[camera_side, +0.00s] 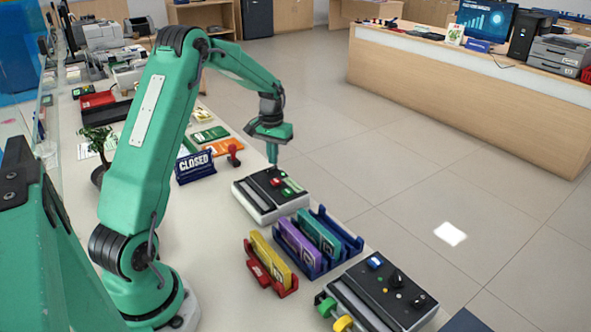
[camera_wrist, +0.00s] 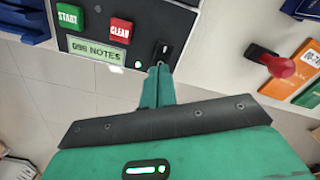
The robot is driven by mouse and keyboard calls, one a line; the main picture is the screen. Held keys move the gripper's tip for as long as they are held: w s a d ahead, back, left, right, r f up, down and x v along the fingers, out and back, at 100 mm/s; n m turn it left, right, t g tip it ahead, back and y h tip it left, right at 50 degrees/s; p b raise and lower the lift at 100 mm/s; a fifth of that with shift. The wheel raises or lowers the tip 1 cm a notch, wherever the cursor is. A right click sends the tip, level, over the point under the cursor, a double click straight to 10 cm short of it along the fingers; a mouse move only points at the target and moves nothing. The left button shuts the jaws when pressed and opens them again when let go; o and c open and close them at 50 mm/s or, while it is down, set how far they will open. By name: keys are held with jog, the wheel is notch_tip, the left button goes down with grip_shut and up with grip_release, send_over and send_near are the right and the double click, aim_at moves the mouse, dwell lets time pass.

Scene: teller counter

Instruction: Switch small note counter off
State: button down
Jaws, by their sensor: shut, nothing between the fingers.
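The small note counter (camera_side: 246,201), a low white box with a black top, stands near the counter's right edge in the side view. In the wrist view its black panel (camera_wrist: 92,10) has a green START button (camera_wrist: 69,16), a red button (camera_wrist: 120,30) and a lit display (camera_wrist: 96,50) reading about "098 NOTES". A small switch (camera_wrist: 162,50) sits at the panel's right end, and a small white light (camera_wrist: 138,64) shows beside the display. My gripper (camera_wrist: 158,72) is shut and empty, its tips just below the switch; contact is unclear. In the side view my gripper (camera_side: 272,160) points down over the panel's far end.
A blue rack (camera_side: 340,236) with purple and teal packs, and a red holder (camera_side: 283,288) with a yellow pack, stand nearer the camera. Another device with knobs (camera_side: 372,292) is at front right. A CLOSED sign (camera_side: 195,166) and a red-handled stamp (camera_side: 234,151) stand behind.

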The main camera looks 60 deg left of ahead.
aim_at(274, 168)
jog(key=shift+f, duration=1)
dwell(1.0)
jog(key=shift+r, duration=3.6)
jog(key=shift+d, duration=0.1)
